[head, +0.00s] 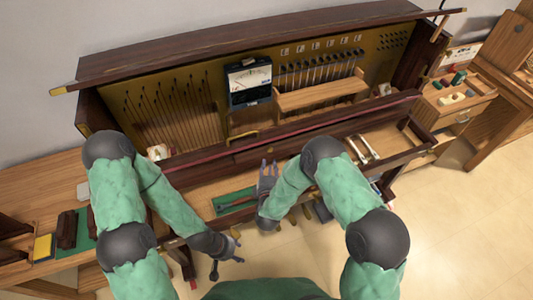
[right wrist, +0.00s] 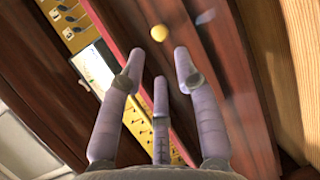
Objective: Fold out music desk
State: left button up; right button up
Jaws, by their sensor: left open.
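The music desk appears to be the long dark wood panel (head: 225,160) across the front of the opened piano, below a red strip (head: 330,120). It looks folded flat against the case. In the right wrist view a round brass knob (right wrist: 158,32) sits on dark red-brown wood, just beyond my fingertips. My right gripper (head: 268,170) is in front of the panel, fingers pointing at it. Its three fingers (right wrist: 159,62) are spread and empty, apart from the knob as far as I can see. My left gripper (head: 238,250) is low, in front of the piano, open and empty.
A gauge with a dial (head: 249,80) stands inside the piano case. A green tray (head: 234,201) lies below the panel. A drawer with several small items (head: 455,97) is at the right. Yellow and dark blocks (head: 43,247) lie at the left. The floor at the lower right is clear.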

aim_at(270, 151)
jog(key=x, duration=0.7)
jog(key=shift+w+f+b, duration=0.1)
jog(key=shift+w+b, duration=0.15)
jog(key=shift+b, duration=0.05)
grip_shut()
